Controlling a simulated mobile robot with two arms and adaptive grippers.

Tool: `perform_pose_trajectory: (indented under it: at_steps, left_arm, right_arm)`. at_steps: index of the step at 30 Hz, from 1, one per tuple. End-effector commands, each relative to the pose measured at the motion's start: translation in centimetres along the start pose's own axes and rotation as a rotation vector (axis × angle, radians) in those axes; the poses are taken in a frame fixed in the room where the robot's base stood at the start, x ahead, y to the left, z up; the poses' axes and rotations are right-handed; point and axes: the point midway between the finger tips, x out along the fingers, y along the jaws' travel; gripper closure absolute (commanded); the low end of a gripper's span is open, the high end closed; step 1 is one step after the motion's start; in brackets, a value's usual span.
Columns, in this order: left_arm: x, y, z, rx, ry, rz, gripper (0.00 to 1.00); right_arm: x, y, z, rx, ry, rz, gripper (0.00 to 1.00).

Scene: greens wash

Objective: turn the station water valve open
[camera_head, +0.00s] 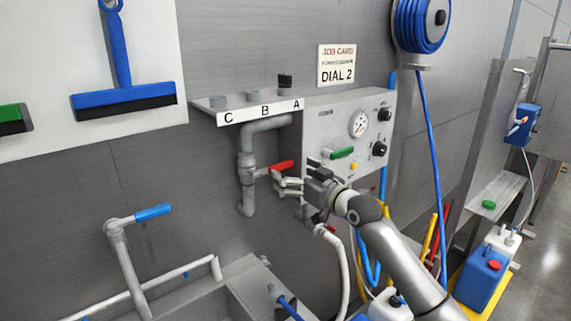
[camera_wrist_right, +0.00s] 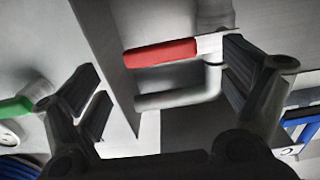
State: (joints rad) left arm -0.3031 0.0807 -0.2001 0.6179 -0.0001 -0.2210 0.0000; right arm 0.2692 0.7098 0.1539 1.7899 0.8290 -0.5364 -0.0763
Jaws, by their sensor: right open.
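A valve with a red lever handle (camera_head: 283,165) sits on the grey wall pipe (camera_head: 246,165), left of the control panel. The lever points right and slightly up in the head view. A green lever (camera_head: 342,153) is on the panel. My left gripper is not in view.
The grey panel (camera_head: 320,126) with a gauge (camera_head: 358,123) and black knobs stands right beside the valve. A shelf marked C, B, A (camera_head: 260,112) is above. A white hose (camera_head: 338,262) hangs below. A blue-handled tap (camera_head: 152,212) is at left.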

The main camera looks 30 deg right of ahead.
Motion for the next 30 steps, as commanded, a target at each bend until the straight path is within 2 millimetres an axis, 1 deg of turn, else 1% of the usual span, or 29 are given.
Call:
perform_pose_trajectory:
  at_steps: [1, 3, 9, 13, 20, 23, 30]
  left_arm:
    - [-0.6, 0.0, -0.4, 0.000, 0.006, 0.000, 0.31]
    - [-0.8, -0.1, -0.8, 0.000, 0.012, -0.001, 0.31]
    - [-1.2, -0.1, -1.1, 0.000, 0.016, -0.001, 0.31]
    - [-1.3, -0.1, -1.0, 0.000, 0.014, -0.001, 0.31]
    - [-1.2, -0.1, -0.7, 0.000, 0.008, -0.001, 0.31]
    - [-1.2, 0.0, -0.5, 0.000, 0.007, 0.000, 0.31]
    - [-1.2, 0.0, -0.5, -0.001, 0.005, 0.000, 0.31]
  right_arm:
    - [0.8, 0.0, -0.4, 0.003, 0.002, 0.000, 0.05]
    - [1.6, 0.0, -0.3, 0.002, 0.002, 0.000, 0.05]
    - [3.1, 0.0, -0.1, 0.001, 0.001, 0.000, 0.05]
    - [3.5, -0.1, 0.0, 0.000, 0.001, 0.000, 0.05]
    - [3.5, 0.0, 0.0, 0.000, 0.000, 0.000, 0.05]
    - [3.5, 0.0, 0.0, 0.000, 0.000, 0.000, 0.16]
    - [3.5, 0.0, 0.0, 0.000, 0.000, 0.000, 0.46]
